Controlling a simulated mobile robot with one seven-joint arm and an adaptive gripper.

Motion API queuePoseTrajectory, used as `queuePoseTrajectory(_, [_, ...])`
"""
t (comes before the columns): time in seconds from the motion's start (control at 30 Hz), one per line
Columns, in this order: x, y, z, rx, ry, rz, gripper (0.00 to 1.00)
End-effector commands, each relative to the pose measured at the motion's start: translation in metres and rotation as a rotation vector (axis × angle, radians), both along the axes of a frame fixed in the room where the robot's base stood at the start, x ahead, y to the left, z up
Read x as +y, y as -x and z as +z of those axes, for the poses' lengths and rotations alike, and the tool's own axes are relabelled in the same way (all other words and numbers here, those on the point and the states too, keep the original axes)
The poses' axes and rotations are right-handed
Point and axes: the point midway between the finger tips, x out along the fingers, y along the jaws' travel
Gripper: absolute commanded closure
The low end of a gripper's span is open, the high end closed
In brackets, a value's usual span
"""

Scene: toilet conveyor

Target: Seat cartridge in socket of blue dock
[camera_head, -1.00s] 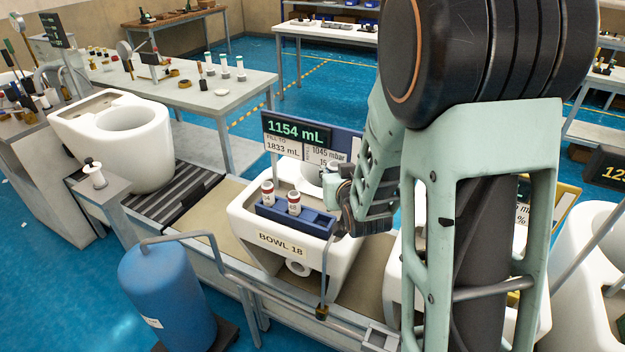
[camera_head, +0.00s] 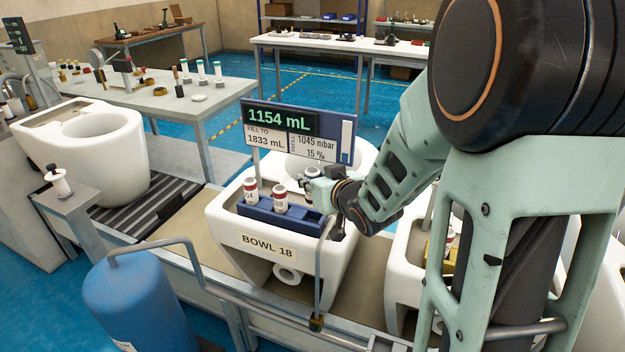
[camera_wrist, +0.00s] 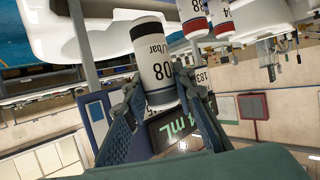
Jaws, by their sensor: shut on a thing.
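My gripper (camera_head: 316,182) is shut on a white cartridge with a dark band and black lettering, which shows large between my fingers in the wrist view (camera_wrist: 152,55). In the head view the held cartridge (camera_head: 312,171) is small and partly hidden by my fingers. It is above and behind the right part of the blue dock (camera_head: 262,215). The dock sits across the front rim of Bowl 18. Two red-banded cartridges, one (camera_head: 250,190) at the left and one (camera_head: 280,197) nearer the middle, stand upright in it.
A display panel (camera_head: 298,130) reading 1154 mL stands behind the bowl (camera_head: 230,235). A grey pipe (camera_head: 319,265) rises in front of the dock's right end. A yellow dock (camera_head: 436,251) is in the bowl to the right. A blue tank (camera_head: 138,305) stands front left.

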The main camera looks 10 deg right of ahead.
Motion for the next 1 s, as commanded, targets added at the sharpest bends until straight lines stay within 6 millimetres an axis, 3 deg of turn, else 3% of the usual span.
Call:
queuePoseTrajectory(0.5, [0.0,0.0,-0.064,0.0,0.0,-0.001,1.0])
queuePoseTrajectory(1.0, [0.0,0.0,-0.069,0.0,0.0,0.0,1.0])
